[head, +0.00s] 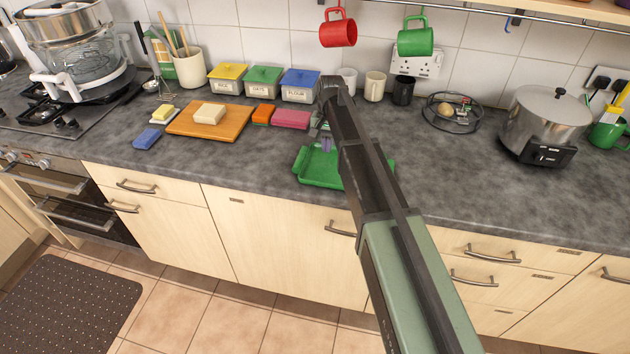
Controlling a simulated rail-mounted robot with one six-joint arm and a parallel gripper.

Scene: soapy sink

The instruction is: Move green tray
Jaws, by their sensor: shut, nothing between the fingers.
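The green tray (318,172) lies on the grey worktop near its front edge, in the middle of the head view. My arm crosses in front of it and hides its middle right part; a bit of its right side shows past the arm. My gripper (325,142) is over the back of the tray, partly hidden by my arm. It is shut with nothing held. A small purple patch shows at the gripper; I cannot tell what it is. I cannot tell whether the gripper touches the tray.
Left of the tray are a pink block (291,118), an orange block (263,113) and a wooden board (208,122). Lidded tins (300,86) and cups (374,86) stand behind. A wire rack (452,112) and a pot (545,120) stand right.

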